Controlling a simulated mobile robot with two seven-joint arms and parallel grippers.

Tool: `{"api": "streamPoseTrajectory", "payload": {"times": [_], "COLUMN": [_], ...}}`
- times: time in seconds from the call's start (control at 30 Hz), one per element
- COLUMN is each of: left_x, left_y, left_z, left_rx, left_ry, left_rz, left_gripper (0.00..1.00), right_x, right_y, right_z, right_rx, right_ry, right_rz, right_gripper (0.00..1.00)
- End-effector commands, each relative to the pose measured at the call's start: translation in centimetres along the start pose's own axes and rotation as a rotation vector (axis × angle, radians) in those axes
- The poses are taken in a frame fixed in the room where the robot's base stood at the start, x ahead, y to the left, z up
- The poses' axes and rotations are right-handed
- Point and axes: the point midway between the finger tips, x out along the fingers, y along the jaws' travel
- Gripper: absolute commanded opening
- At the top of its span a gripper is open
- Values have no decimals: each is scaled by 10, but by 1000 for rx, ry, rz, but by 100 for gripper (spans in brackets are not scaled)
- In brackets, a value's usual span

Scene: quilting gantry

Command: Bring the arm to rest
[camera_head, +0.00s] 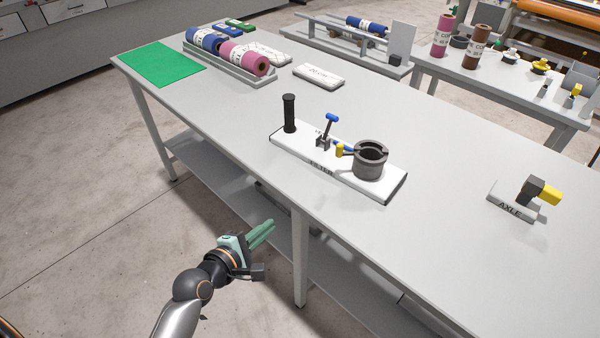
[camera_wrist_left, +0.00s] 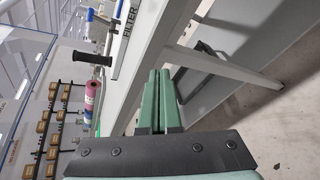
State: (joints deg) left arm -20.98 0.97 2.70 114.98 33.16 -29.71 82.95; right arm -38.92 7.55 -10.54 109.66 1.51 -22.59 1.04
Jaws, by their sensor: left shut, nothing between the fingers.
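My left gripper (camera_head: 262,233) hangs in the air in front of the long grey table's near edge, at lower left of centre in the head view. Its green fingers are shut together with nothing between them. In the left wrist view the closed fingers (camera_wrist_left: 158,102) point towards the table's side and leg. The fingers appear apart from the table. My right gripper is in neither view.
The grey table (camera_head: 440,180) bears a filter fixture (camera_head: 330,162) with a black handle, an axle block (camera_head: 515,200), fabric rolls in a tray (camera_head: 228,65) and a green mat (camera_head: 160,64). A second table stands behind. The floor (camera_head: 90,200) at left is clear.

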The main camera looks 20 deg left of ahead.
Motion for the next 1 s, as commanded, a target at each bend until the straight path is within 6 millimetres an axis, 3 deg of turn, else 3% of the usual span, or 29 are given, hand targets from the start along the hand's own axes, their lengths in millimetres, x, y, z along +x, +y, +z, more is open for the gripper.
{"api": "streamPoseTrajectory", "payload": {"times": [0.2,0.33,0.7,0.83,1.0], "left_x": [-1,-5,-52,-69,-80], "left_y": [-4,-25,-144,-172,-189], "left_z": [-1,-5,-18,-19,-18], "left_rx": [25,209,1387,1703,1916], "left_ry": [3,21,-69,-150,-215], "left_rz": [-7,-51,-305,-355,-374], "left_gripper": [0,0,0,0,0], "right_x": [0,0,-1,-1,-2], "right_y": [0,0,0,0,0], "right_z": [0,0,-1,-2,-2], "right_rx": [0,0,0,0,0], "right_ry": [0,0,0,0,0], "right_rz": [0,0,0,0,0], "right_gripper": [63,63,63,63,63]}}
